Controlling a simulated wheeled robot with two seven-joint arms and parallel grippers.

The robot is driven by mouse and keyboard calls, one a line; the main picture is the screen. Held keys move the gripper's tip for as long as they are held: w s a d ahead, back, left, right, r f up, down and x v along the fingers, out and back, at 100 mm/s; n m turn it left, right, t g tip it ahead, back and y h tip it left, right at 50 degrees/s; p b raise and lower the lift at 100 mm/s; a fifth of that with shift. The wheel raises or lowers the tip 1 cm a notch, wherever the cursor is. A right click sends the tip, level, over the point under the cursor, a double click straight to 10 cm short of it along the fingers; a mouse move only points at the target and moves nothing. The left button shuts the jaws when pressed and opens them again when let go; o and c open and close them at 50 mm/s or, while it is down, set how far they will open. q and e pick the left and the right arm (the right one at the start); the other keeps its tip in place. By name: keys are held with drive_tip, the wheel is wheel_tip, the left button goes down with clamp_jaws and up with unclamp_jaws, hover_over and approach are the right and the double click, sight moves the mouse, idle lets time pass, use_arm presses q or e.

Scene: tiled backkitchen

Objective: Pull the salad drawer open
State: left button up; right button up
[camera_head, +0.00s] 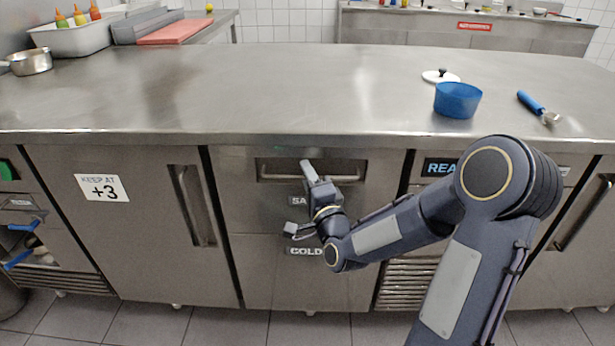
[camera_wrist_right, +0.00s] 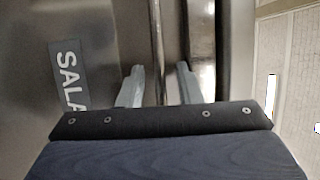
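The salad drawer (camera_head: 250,210) is the upper steel drawer under the counter, and its front looks shut. Its label, reading "SA" with the rest hidden by my gripper, also shows as "SALA" in the right wrist view (camera_wrist_right: 68,78). A horizontal bar handle (camera_head: 345,178) sits in a dark recess near the drawer's top. I cannot tell how deep the bar sits. My left gripper is not in view.
A drawer labelled "COLD" (camera_head: 262,270) is directly below. The counter top (camera_head: 250,90) overhangs the drawer fronts. A blue bowl (camera_head: 457,100), a white lid (camera_head: 440,76) and a blue-handled scoop (camera_head: 532,103) are on it. The tiled floor (camera_head: 225,326) in front is clear.

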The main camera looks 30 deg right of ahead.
drive_tip(key=shift+c, duration=0.3)
clamp_jaws()
drive_tip(key=shift+f, duration=0.1)
